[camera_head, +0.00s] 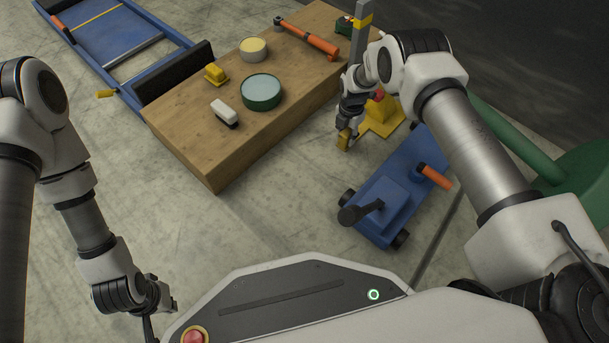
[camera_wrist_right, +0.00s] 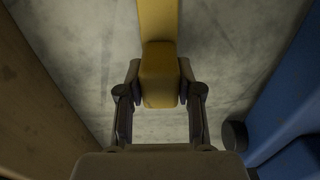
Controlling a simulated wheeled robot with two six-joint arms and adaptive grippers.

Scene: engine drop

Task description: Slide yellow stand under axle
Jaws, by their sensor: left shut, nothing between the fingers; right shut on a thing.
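The yellow stand (camera_head: 382,118) is on the concrete floor between the wooden bench and a blue floor jack, partly hidden behind my right arm. My right gripper (camera_head: 346,138) is low by the stand's near end, shut on a yellow block-like part of it. In the right wrist view that yellow part (camera_wrist_right: 160,75) sits between the two fingers, with a yellow bar running away from it. My left gripper (camera_head: 160,298) is at lower left, shut and empty, away from the stand. I cannot make out the axle clearly.
The wooden bench (camera_head: 190,150) carries tins, an orange-handled tool and small items. The blue floor jack (camera_head: 390,200) is close to the right of my right gripper. A grey post with a yellow band (camera_head: 361,30) rises behind. Floor in front of the bench is clear.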

